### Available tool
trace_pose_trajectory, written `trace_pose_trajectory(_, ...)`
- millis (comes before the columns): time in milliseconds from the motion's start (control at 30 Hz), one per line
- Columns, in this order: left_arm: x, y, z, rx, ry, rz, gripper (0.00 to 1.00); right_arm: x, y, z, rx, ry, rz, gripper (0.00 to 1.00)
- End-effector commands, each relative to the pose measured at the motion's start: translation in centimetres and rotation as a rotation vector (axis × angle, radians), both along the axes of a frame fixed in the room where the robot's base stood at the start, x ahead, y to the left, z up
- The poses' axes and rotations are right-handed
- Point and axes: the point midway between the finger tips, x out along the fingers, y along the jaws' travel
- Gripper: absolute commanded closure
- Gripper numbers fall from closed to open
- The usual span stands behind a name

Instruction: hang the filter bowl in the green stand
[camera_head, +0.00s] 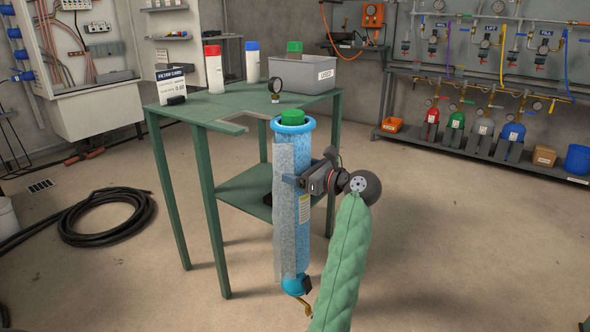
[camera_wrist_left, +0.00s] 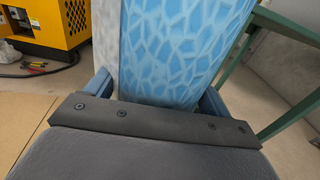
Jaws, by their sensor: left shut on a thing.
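The filter bowl (camera_head: 307,240) is a tall blue, honeycomb-patterned tube with a blue collar, a green cap in its top and a brass drain at the bottom. A pale grey mesh strip runs down its left side. My left gripper (camera_head: 307,172) is shut around its upper half and holds it nearly upright, off the floor. The left wrist view shows the bowl (camera_wrist_left: 182,50) between the blue fingers. The green stand (camera_head: 180,112) is behind it, with a notch in the front of its top. The bowl appears in front of the notch, at its right. My right gripper is out of view.
On the stand are a grey bin (camera_head: 300,76), cartridges with red (camera_head: 214,72) and blue (camera_head: 252,65) caps, a gauge (camera_head: 275,87) and a sign card (camera_head: 165,83). A lower shelf (camera_head: 245,190) sits behind the bowl. A black hose coil (camera_head: 105,217) lies at left.

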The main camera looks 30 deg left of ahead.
Motion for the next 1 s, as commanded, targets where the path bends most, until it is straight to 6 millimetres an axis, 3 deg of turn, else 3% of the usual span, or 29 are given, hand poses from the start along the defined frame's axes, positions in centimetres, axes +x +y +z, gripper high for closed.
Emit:
trace_pose_trajectory(467,0.0,0.7,-0.3,0.004,-0.004,0.0,0.81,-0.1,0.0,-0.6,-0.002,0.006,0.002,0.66)
trace_pose_trajectory(1000,0.3,4.2,-0.4,0.004,-0.004,0.0,0.81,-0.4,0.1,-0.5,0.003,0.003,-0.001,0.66)
